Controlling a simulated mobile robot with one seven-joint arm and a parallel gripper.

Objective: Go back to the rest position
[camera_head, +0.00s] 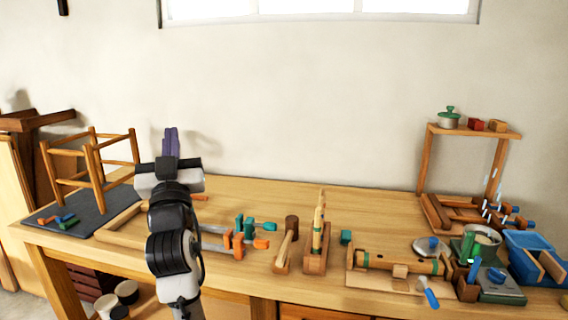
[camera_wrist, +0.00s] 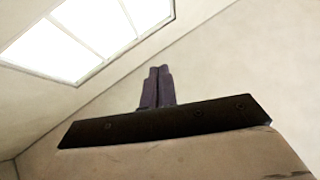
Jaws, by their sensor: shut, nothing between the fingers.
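My gripper (camera_head: 171,142) is raised above the left part of the workbench in the head view, its purple fingers pointing up. In the wrist view the two purple fingers (camera_wrist: 157,87) stand side by side, closed together with nothing between them. Behind them are only the wall and a bright window (camera_wrist: 85,35). My arm hides part of the bench top and some tools behind it in the head view.
A wooden stool frame (camera_head: 92,165) stands on a dark mat (camera_head: 85,212) at the left. Clamps (camera_head: 240,242), a mallet (camera_head: 287,240) and jigs lie along the workbench (camera_head: 375,210). A small shelf (camera_head: 470,131), a scale (camera_head: 497,287) and a blue bin (camera_head: 530,243) are at the right.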

